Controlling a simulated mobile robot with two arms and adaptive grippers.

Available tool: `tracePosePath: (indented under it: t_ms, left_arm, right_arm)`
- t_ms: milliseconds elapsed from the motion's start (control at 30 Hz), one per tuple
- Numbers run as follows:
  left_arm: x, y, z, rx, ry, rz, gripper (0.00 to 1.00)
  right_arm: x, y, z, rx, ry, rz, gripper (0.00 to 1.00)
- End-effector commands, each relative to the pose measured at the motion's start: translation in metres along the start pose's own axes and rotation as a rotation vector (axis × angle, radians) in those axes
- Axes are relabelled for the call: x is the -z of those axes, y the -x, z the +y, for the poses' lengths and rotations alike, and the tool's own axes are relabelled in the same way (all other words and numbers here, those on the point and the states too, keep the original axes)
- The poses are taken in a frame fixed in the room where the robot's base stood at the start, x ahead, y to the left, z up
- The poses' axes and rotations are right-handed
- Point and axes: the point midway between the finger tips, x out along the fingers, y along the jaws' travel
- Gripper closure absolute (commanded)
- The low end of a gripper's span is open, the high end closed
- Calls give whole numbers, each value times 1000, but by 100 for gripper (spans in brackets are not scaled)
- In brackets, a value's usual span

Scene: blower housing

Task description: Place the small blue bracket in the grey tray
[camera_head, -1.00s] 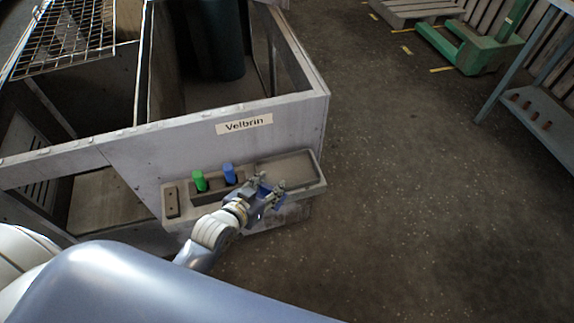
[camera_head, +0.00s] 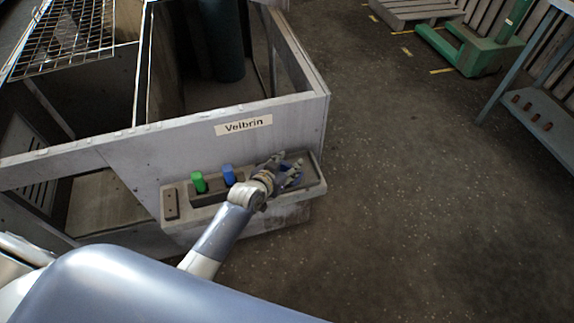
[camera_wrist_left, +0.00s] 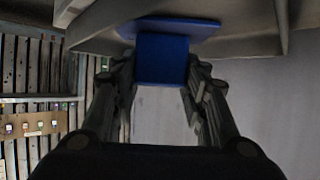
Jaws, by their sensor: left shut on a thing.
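My left gripper (camera_head: 288,167) is at the grey tray (camera_head: 314,190), at the right end of the ledge, and is shut on the small blue bracket (camera_head: 293,181). My right gripper is not in view.
A small dark plate (camera_head: 171,204) lies further left. The housing wall with the label "Velbrin" (camera_head: 243,125) rises behind. Open floor lies right.

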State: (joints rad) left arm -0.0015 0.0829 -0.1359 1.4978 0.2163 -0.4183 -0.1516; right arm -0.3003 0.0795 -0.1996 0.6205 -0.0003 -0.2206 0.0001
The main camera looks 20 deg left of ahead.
Motion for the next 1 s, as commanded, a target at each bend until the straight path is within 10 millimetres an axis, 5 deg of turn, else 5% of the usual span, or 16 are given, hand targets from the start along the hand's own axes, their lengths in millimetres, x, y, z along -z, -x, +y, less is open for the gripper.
tracePosePath:
  t_ms: [367,400,467,1000]
  left_arm:
    - [-4,-2,0,0,0,0,86]
    - [-4,-2,0,0,0,0,53]
    - [-4,-2,0,0,0,-1,39]
    - [0,13,0,1,-1,0,39]
  right_arm:
    - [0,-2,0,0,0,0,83]
    - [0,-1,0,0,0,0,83]
    - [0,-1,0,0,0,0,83]
    - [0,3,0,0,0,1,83]
